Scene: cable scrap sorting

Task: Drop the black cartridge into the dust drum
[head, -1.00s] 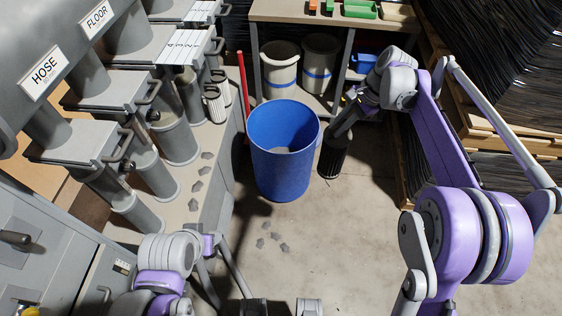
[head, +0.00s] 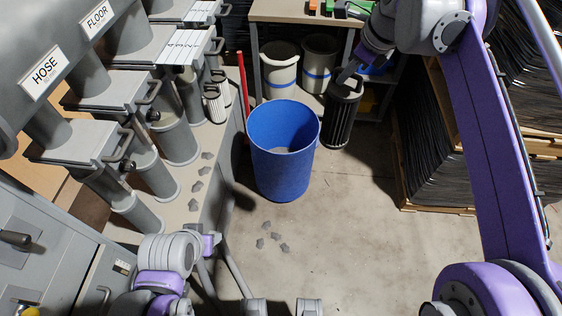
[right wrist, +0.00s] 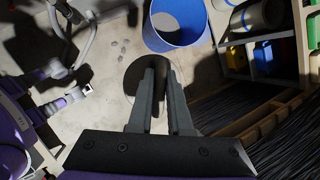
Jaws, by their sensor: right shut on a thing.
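The black ribbed cartridge (head: 341,115) hangs upright from my right gripper (head: 349,76), which is shut on its top end. The blue open-topped drum (head: 284,165) stands on the floor to the left of the cartridge and nearer. The cartridge is outside the drum, up and right of its rim. In the right wrist view, the dark round cartridge (right wrist: 128,84) shows partly behind the gripper fingers (right wrist: 160,65), and the blue drum (right wrist: 172,38) is at the top. My left arm shows at the lower left of the head view; its gripper cannot be made out.
Two pale drums with blue bands (head: 280,75) stand under the bench (head: 290,10) behind. Wooden racks of black cable (head: 430,140) stand at right. The grey filter machine (head: 100,85) lines the left. Dark scraps (head: 272,240) lie on otherwise open floor.

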